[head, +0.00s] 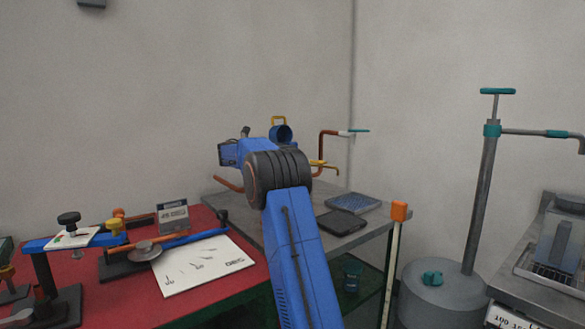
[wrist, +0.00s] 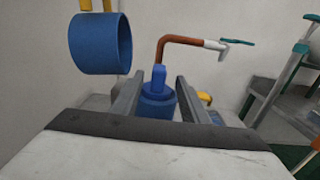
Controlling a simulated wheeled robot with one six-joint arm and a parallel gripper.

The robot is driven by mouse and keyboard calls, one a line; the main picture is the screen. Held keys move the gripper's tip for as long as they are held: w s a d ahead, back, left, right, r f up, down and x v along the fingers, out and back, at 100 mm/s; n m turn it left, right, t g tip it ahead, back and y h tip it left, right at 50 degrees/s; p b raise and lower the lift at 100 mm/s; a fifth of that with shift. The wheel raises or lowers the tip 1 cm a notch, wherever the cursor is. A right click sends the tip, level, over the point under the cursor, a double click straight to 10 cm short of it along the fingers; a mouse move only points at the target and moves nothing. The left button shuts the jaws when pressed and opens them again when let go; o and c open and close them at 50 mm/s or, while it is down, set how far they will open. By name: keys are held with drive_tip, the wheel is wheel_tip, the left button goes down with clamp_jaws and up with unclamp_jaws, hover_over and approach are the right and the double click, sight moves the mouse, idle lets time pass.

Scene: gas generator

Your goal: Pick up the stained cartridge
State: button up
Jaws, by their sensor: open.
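In the wrist view my gripper (wrist: 159,97) is open, with one grey finger on each side of a blue cylindrical piece (wrist: 157,103) that has an upright rounded tab on top. This piece may be the cartridge, but I cannot make out stains on it. I cannot tell whether the fingers touch it. In the head view my blue arm and dark wrist joint hide the gripper's fingertips and this piece.
A blue open cylinder (wrist: 100,43) with a yellow handle is at upper left in the wrist view. A copper pipe (wrist: 178,42) with a teal-handled tap rises behind. The grey table (head: 349,241) bears a dark tray (head: 342,224). A red workbench (head: 120,286) with tools stands left.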

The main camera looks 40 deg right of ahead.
drive_tip(key=d, duration=0.4)
drive_tip(key=shift+d+r, duration=0.15)
drive_tip(key=shift+d, duration=0.15)
clamp_jaws()
